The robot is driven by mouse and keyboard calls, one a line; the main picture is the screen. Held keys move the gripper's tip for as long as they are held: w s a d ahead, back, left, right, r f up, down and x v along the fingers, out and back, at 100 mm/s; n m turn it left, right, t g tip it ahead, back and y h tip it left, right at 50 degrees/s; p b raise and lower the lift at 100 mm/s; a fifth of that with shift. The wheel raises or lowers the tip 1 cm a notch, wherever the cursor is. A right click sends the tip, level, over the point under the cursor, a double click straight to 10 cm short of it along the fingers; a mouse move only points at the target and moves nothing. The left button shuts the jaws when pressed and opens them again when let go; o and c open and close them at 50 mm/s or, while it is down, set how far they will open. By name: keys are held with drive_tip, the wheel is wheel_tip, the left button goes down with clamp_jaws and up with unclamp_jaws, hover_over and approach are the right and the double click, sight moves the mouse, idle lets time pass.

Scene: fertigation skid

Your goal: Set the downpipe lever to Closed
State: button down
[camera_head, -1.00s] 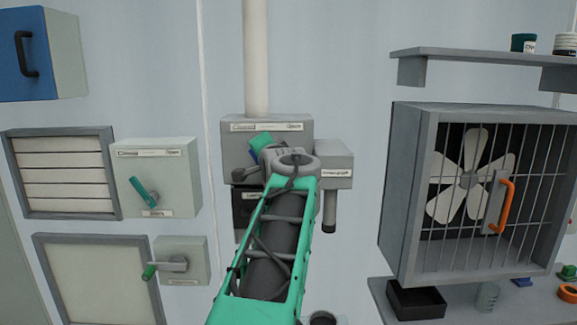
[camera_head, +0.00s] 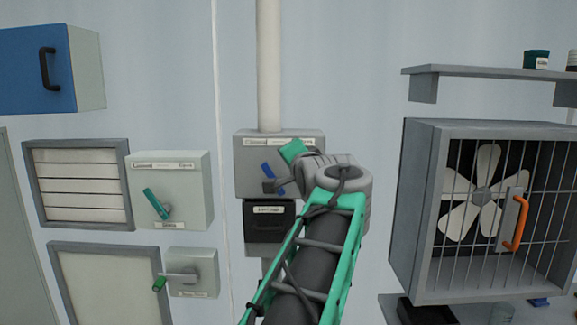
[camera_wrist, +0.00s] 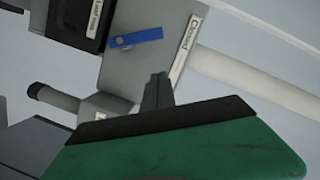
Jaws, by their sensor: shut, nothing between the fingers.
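The downpipe lever (camera_head: 270,172) is a blue bar on the front of a grey box (camera_head: 245,160) at the foot of the white downpipe. It leans up and to the left, towards the "Closed" end of the label strip (camera_head: 280,141). In the wrist view the blue lever (camera_wrist: 136,38) lies beyond my fingertips, with a visible gap. My gripper (camera_wrist: 157,78) is shut and empty there, pointing at the box face. In the head view, the green body of my gripper (camera_head: 292,151) is right of the lever's upper end; its fingertips are hard to make out.
A black labelled unit (camera_head: 268,220) sits below the grey box. A pale box with a teal lever (camera_head: 156,204) and a smaller box with a green-tipped handle (camera_head: 182,273) are on the left. A caged fan (camera_head: 480,210) stands right. Wall between box and fan is clear.

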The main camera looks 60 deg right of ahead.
drive_tip(key=v, duration=0.4)
drive_tip(key=shift+s+a+b, duration=0.2)
drive_tip(key=shift+s+b, duration=0.1)
drive_tip(key=shift+s, duration=0.05)
